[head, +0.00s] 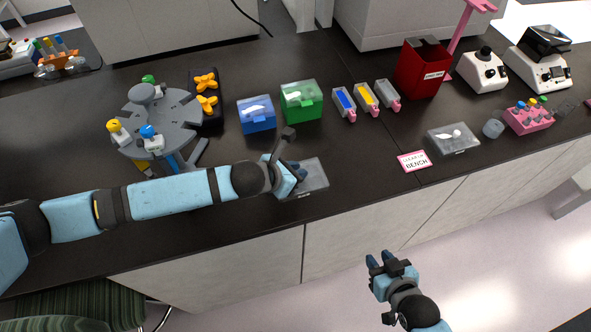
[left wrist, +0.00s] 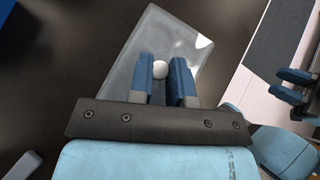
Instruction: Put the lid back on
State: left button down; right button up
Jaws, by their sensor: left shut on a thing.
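A clear, greyish rectangular lid or shallow box (head: 316,176) is at the front part of the black bench, partly hidden by my left gripper (head: 296,176). In the left wrist view it is a translucent plate (left wrist: 188,32) with a round white knob (left wrist: 160,69). The blue fingers of my left gripper (left wrist: 164,82) are shut around the knob. Whether the plate rests on the bench is hard to tell. My right gripper (head: 380,261) is empty, fingers apart, over the floor in front of the bench.
A grey round carousel (head: 181,111) with coloured-cap vials stands at left. Blue (head: 257,121) and green (head: 301,113) boxes stand behind my left gripper. A clear box (head: 453,147), a pink rack (head: 527,122) and a red bin (head: 415,82) are at right. Bare bench lies right of the plate.

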pick_arm(q)
jog(key=shift+f, duration=0.2)
jog(key=c, duration=1)
grip_release()
jog(key=b+v, duration=0.1)
jog(key=v, duration=1.2)
jog(key=shift+s+a+r, duration=0.15)
jog(key=shift+s+a, duration=0.1)
jog(key=shift+a, duration=0.05)
